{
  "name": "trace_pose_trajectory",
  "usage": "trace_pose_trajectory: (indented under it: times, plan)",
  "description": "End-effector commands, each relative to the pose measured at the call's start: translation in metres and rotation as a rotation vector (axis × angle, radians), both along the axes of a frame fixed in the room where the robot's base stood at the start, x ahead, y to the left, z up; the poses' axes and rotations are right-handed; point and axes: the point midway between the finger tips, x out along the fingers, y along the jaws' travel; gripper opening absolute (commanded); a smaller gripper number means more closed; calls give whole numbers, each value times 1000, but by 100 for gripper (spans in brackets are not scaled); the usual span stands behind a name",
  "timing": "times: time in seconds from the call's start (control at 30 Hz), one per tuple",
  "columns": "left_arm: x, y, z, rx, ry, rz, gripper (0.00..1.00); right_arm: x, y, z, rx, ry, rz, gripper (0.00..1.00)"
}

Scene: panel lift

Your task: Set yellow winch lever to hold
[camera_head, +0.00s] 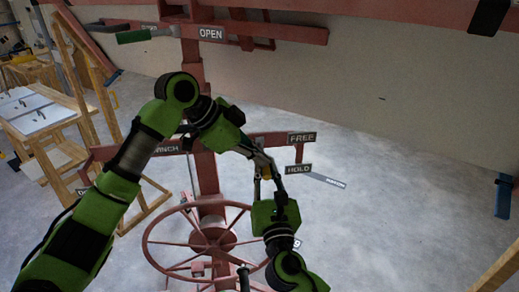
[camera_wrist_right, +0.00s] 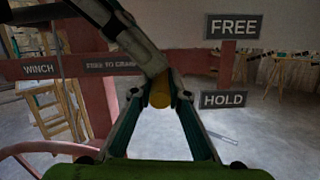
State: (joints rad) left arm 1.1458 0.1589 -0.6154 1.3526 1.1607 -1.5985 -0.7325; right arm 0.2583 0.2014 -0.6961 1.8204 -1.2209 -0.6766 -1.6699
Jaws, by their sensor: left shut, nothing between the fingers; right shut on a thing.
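The yellow winch lever shows only as a short rounded yellow end (camera_wrist_right: 160,94) between my right fingers in the right wrist view; the rest is hidden. My right gripper (camera_head: 267,176) comes up from below and is shut on it. My left gripper (camera_head: 261,160) is shut and empty just above, close to the right fingertips; I cannot tell whether it touches the lever. The FREE sign (camera_head: 302,138) is above the HOLD sign (camera_head: 299,168), both right of the grippers. In the right wrist view the yellow end appears roughly level with the HOLD sign (camera_wrist_right: 223,100).
A red handwheel (camera_head: 160,240) stands below and left of the right gripper, close to it. A red post (camera_head: 207,175) with a WINCH crossbar is behind my arms. A green lever (camera_head: 134,37) is by the OPEN sign (camera_head: 211,34).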

Motion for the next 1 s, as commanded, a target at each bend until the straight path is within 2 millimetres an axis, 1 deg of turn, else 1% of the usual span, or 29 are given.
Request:
trace_pose_trajectory:
  times: [0.3, 0.53, 0.77, 0.8, 0.83, 1.0]
  plan:
    - [0, 0, -1, 0, -1, 1, 0, 0, 0, -1, 0, 2, 0, 0]
    - [1, 2, -16, 6, -56, 2, 0, 0, 0, -1, 1, 2, 0, 0]
    - [2, 4, -19, 13, -54, 5, 0, 0, 0, 1, 1, -2, -1, 0]
    - [2, 4, -20, 14, -53, 5, 0, 0, 0, 1, 0, -2, -1, 24]
    - [2, 5, -20, 15, -52, 6, 0, 0, 0, 1, 0, -3, -1, 31]
    - [1, 4, -19, 13, -53, 5, 0, 0, 0, 3, 1, -5, 0, 32]
